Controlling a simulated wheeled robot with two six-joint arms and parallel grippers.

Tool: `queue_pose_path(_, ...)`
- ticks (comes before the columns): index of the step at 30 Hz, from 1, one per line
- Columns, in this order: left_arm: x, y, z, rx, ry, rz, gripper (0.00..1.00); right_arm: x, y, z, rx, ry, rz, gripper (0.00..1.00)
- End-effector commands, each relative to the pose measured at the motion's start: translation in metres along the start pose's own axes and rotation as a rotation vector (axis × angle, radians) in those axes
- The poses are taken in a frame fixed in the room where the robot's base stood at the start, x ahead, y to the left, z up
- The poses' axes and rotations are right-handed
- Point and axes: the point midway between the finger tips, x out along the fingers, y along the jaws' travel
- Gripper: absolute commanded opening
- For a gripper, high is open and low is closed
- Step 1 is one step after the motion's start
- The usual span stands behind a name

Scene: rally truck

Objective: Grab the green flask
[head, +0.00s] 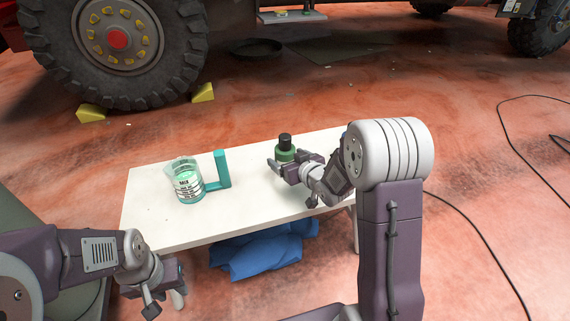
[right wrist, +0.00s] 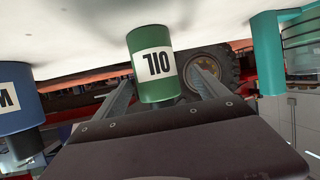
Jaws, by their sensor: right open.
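The green flask (head: 285,150) stands upright on the white table and has a black cap. In the right wrist view, the green flask (right wrist: 152,62) appears upside down with a white "OIL" label. My right gripper (head: 280,168) is open at the flask, low on its near side. In the right wrist view its fingers (right wrist: 160,84) lie on either side of the flask, with gaps visible. The flask's lower part is partly hidden by the gripper in the head view. My left gripper (head: 165,297) is in front of the table, away from the flask; its opening is unclear.
A labelled beaker (head: 187,184) and a teal L-shaped piece (head: 221,170) stand on the table (head: 155,225), left of the flask. A blue container (right wrist: 18,105) is beside the flask in the right wrist view. Blue cloth (head: 262,255) lies below the table. A truck wheel (head: 115,85) is behind.

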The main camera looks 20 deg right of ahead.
Motion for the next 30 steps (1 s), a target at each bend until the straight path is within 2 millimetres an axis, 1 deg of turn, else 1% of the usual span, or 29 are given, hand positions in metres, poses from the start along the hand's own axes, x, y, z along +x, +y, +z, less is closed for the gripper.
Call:
queue_pose_path(1,0.006,0.0,0.001,0.0,0.0,0.0,0.36,0.006,0.0,0.002,0.0,0.002,-0.001,0.83)
queue_pose_path(5,0.006,0.0,0.001,0.0,0.0,0.0,0.36,0.009,0.0,0.001,0.001,-0.001,0.001,0.83)
queue_pose_path(6,0.01,0.0,0.001,0.0,0.0,0.0,0.36,0.013,0.001,0.002,0.001,0.0,0.001,0.83)
queue_pose_path(11,0.035,-0.001,0.004,0.0,-0.001,0.0,0.36,0.044,0.005,0.005,-0.001,0.002,0.001,0.83)
queue_pose_path(14,0.039,-0.001,0.004,0.0,-0.001,0.0,0.36,0.056,0.005,0.002,-0.001,0.0,0.001,0.83)
queue_pose_path(17,0.039,-0.001,0.004,0.0,-0.001,0.0,0.36,0.06,0.005,0.0,0.001,-0.001,0.002,0.83)
queue_pose_path(22,0.037,-0.001,0.004,0.0,0.0,0.0,0.36,0.06,0.005,-0.001,0.001,-0.001,0.002,0.83)
queue_pose_path(23,0.037,-0.001,0.004,0.0,0.0,0.0,0.36,0.06,0.005,-0.001,0.001,-0.001,0.002,0.75)
queue_pose_path(24,0.037,-0.001,0.004,0.0,0.0,0.0,0.36,0.06,0.005,-0.001,0.001,-0.001,0.002,0.64)
queue_pose_path(26,0.037,-0.001,0.004,0.0,0.0,0.0,0.36,0.06,0.005,-0.001,0.001,-0.001,0.002,0.47)
queue_pose_path(27,0.037,-0.001,0.004,0.0,0.0,0.0,0.36,0.06,0.005,-0.001,0.001,-0.001,0.002,0.36)
queue_pose_path(29,0.037,-0.001,0.004,0.0,0.0,0.0,0.36,0.06,0.005,-0.001,0.001,-0.001,0.002,0.19)
queue_pose_path(30,0.037,-0.001,0.004,0.0,0.0,0.0,0.36,0.06,0.005,-0.001,0.001,-0.001,0.002,0.08)
